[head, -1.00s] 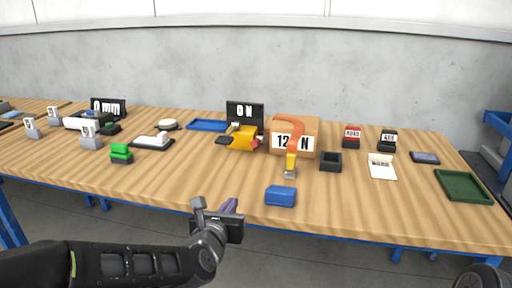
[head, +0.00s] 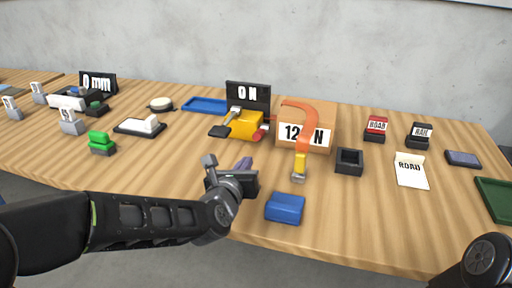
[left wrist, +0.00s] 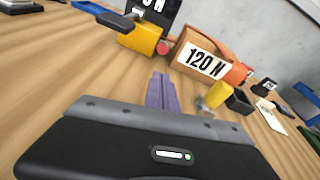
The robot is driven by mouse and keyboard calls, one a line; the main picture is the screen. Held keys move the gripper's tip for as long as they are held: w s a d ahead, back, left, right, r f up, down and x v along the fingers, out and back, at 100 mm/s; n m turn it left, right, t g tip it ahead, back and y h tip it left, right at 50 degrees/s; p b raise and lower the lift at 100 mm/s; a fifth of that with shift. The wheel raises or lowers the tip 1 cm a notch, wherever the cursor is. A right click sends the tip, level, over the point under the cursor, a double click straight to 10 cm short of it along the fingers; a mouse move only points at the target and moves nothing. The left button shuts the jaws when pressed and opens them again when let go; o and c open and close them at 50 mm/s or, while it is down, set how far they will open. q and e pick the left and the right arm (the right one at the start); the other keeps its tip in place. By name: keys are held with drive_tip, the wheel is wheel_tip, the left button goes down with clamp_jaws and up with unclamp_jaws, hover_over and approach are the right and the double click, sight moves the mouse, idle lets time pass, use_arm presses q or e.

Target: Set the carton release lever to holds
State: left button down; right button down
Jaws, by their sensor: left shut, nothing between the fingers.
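A brown carton (head: 318,112) stands right of centre on the table, with a "120 N" label partly covered in the head view. An orange curved piece (head: 303,115) arches down in front of it to a yellow block (head: 299,160) with a grey tip. I cannot tell for sure which part is the release lever. The carton also shows in the left wrist view (left wrist: 180,62). My left gripper (head: 243,164) is shut and empty, its purple fingers (left wrist: 161,92) pointing toward the carton, apart from it, left of the yellow block. My right gripper is not in view.
A blue block (head: 285,207) lies near the front edge. A green block (head: 101,142) is left.

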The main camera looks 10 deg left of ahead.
use_arm(q)
drive_tip(key=shift+w, duration=0.1)
approach(260, 133)
drive_tip(key=w+f, duration=0.4)
drive_tip(key=w, duration=0.1)
drive_tip(key=shift+a+f+p, duration=0.15)
drive_tip(key=shift+f+p, duration=0.2)
drive_tip(key=shift+f, duration=0.05)
drive_tip(key=r+g+p, duration=0.1)
drive_tip(key=p, duration=0.2)
drive_tip(key=shift+w+r, duration=0.1)
drive_tip(key=shift+r, duration=0.15)
drive_tip(key=w+r+g+p, duration=0.1)
drive_tip(key=r+p, duration=0.2)
drive_tip(key=p, duration=0.3)
drive_tip(key=w+r+g+p, duration=0.1)
drive_tip(key=w+r+p, duration=0.1)
drive_tip(key=p, duration=0.5)
drive_tip(key=w+r+g+p, duration=0.1)
drive_tip(key=r+p, duration=0.2)
drive_tip(key=p, duration=0.4)
drive_tip(key=shift+w+r+g, duration=0.35)
drive_tip(key=shift+w+g, duration=0.05)
drive_tip(key=shift+w+d+r+p, duration=0.1)
drive_tip(key=shift+w+r+p, duration=0.35)
drive_tip(key=shift+w, duration=0.15)
drive_tip(key=shift+w+d+r+p, duration=0.1)
drive_tip(key=shift+w+r+p, duration=0.3)
drive_tip(key=shift+w, duration=0.25)
drive_tip(key=shift+w+r, duration=0.1)
